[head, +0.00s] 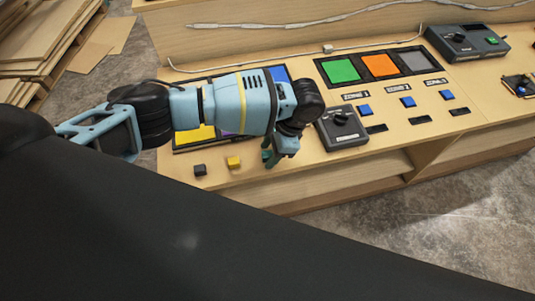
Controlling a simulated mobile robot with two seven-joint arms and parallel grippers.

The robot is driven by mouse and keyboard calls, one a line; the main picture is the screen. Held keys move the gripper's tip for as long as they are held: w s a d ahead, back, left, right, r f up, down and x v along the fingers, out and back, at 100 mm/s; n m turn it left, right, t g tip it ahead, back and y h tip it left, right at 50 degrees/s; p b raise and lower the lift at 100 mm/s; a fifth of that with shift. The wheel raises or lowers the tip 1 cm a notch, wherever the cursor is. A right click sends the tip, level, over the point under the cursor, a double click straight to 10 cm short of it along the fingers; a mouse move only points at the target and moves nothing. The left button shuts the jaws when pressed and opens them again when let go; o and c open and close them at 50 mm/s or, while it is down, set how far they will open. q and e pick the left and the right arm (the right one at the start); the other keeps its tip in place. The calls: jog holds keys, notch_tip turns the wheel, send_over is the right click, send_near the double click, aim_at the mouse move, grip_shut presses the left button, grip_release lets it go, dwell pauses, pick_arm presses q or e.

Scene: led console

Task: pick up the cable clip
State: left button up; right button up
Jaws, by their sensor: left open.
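A small pale piece (328,48) sits on the thin white cable along the back of the wooden console; it looks like the cable clip, but it is too small to be sure. My left gripper (269,158) points down over the front part of the console, open, with its fingers partly hidden by its own wrist. It is well in front of and to the left of the pale piece, apart from it. My right gripper does not show.
The console (300,185) carries green (340,70), orange and grey panels, and a black control box (341,130) right beside my gripper. A yellow block (233,162) and a dark block (200,170) lie at the front left. Another control box (467,42) stands at the back right.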

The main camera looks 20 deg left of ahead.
pick_arm(q)
jog(key=shift+c, duration=1.4)
grip_shut()
jog(key=shift+r, duration=0.1)
